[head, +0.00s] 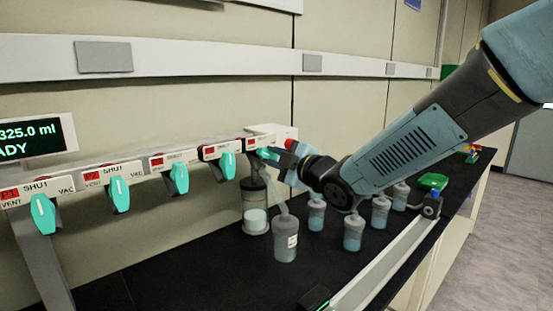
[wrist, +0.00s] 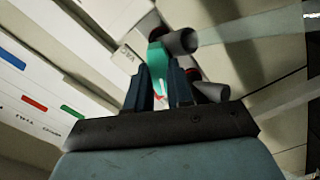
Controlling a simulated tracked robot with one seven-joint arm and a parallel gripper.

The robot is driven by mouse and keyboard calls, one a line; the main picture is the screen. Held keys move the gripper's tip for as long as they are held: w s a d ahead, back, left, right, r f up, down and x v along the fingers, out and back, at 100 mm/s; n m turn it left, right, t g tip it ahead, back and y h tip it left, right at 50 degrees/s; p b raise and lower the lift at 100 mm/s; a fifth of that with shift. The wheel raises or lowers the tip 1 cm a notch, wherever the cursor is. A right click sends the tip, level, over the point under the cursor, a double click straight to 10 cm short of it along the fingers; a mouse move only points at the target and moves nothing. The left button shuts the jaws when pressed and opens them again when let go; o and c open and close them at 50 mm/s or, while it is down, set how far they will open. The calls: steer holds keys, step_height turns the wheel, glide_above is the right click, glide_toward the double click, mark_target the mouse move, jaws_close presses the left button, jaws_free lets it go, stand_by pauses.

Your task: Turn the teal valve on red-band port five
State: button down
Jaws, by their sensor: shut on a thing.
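A white manifold bar (head: 135,170) carries a row of ports with red bands and teal valves. The teal valve on the fifth port from the left (head: 267,154) is at the far right of the row in the head view. My gripper (head: 283,158) is at this valve, partly hidden by my own wrist. In the wrist view the teal valve (wrist: 157,60) lies between the two dark fingers of my gripper (wrist: 163,80), which are shut on it. It lies more sideways in the head view than the other valves, which hang down. Its band text is unreadable.
Other teal valves (head: 180,178) stick out to the left. Several small bottles (head: 353,232) stand under my arm. A rail (head: 385,262) runs along the bench front. The black bench's left part is clear.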

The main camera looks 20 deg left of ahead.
steer(key=c, duration=1.3)
jaws_free()
steer(key=shift+s+a+f, duration=0.1)
steer(key=shift+s+a, duration=0.15)
steer(key=o, duration=0.3)
steer(key=shift+w+d, duration=0.1)
steer(key=shift+w, duration=0.05)
steer(key=v, duration=1.3)
steer(key=shift+d, duration=0.4)
